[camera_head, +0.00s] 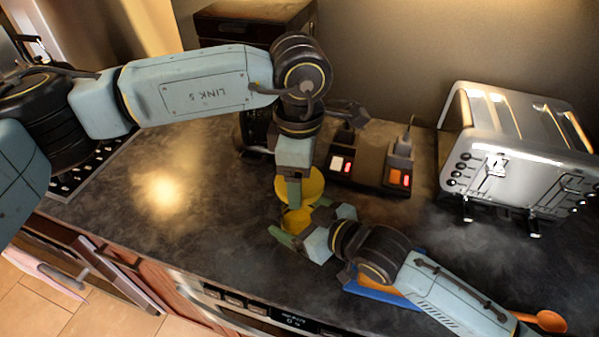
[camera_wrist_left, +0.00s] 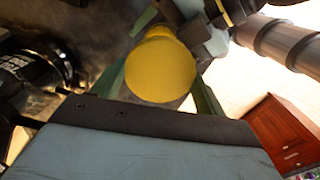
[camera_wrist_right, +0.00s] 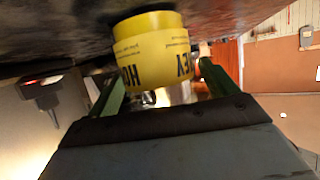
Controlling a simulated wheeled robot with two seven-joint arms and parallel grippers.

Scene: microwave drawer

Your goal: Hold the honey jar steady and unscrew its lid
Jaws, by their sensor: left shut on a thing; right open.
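The yellow honey jar (camera_head: 298,220) stands on the dark counter in the middle of the head view. Its round yellow top fills the middle of the left wrist view (camera_wrist_left: 160,68). Its printed label faces the right wrist camera (camera_wrist_right: 150,52). My left gripper (camera_head: 294,200) reaches down from above and is shut on the jar at its upper part; I cannot tell whether the fingers touch only the lid. My right gripper (camera_head: 300,228) is open, low at the jar's near side, with its fingers to either side of the jar. The lid's seam is not clear.
A chrome toaster (camera_head: 520,140) stands at the right. Dark devices with red lights (camera_head: 370,165) stand behind the jar. A blue object (camera_head: 385,293) lies under my right forearm, and an orange spoon (camera_head: 550,321) lies at lower right. The counter left of the jar is clear.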

